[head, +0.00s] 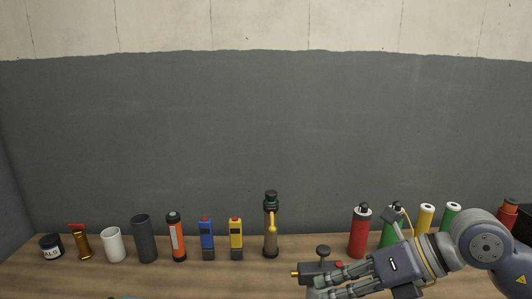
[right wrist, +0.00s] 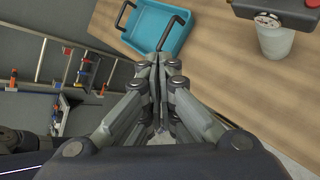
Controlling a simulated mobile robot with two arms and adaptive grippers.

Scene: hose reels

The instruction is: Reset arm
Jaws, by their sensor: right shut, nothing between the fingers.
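My right gripper (head: 318,291) shows at the lower right of the head view, its arm coming in from the right, low over the front of the wooden table. In the right wrist view my right gripper (right wrist: 160,62) has its fingers together with nothing between them. Its fingertips appear near the blue tray (right wrist: 158,22); I cannot tell whether they touch it. My left gripper is not in view.
The wooden table (head: 215,275) bears a back row including a white cup (head: 112,245), an orange cylinder (head: 176,238), a yellow device (head: 236,238) and a red cylinder (head: 360,232). A dark device with a brass nozzle (head: 300,273) lies beside my right gripper. A wall stands behind.

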